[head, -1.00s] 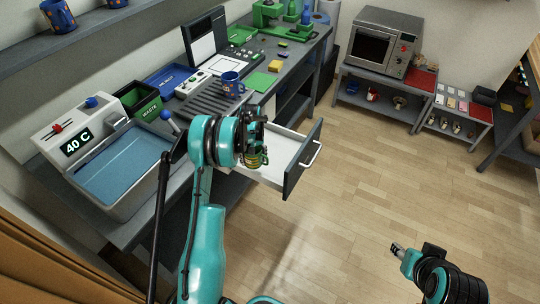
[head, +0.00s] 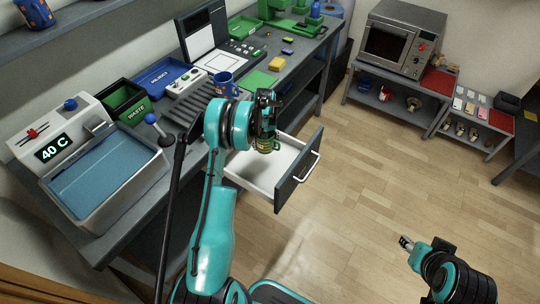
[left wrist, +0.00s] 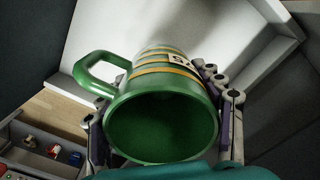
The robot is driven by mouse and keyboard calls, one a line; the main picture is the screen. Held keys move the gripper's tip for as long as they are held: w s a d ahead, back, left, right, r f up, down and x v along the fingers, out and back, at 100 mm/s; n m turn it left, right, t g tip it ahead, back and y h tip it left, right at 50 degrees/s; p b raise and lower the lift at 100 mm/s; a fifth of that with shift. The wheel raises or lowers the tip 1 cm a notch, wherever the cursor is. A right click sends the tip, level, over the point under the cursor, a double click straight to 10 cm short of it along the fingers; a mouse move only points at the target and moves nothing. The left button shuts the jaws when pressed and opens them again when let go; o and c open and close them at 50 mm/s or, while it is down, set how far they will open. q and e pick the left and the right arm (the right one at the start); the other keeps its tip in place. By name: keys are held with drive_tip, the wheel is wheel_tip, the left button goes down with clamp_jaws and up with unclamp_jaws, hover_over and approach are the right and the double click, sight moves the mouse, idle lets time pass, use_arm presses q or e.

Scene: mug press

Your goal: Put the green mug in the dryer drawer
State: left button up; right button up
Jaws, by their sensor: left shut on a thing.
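The green mug (head: 268,145) with yellow-orange stripes is held by my left gripper (head: 266,125), which is shut on it. In the left wrist view the mug (left wrist: 160,125) shows its open mouth towards the camera, its handle to the left and a pale label on its side. Gripper fingers flank its body. The dryer drawer (head: 292,183) is pulled open below the counter, with a white inside and a dark front. The mug appears above the drawer's back part; its exact height is unclear. My right gripper (head: 405,243) is over the floor, apart from everything, too small to read.
On the counter are a blue mug (head: 224,84), a yellow sponge (head: 276,63), a green waste bin (head: 122,102), a blue reject tray (head: 160,75) and a water basin (head: 105,180). A microwave (head: 399,40) stands at the back. The floor right of the drawer is clear.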

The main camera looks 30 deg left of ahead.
sight(265, 162)
use_arm(q)
wheel_tip(265, 162, down, 9)
drive_tip(key=b, duration=0.3)
drive_tip(key=shift+s, duration=0.15)
drive_tip(key=shift+f, duration=0.3)
drive_tip(key=shift+f, duration=0.15)
drive_tip(key=o, duration=1.5)
drive_tip(key=shift+c, duration=0.2)
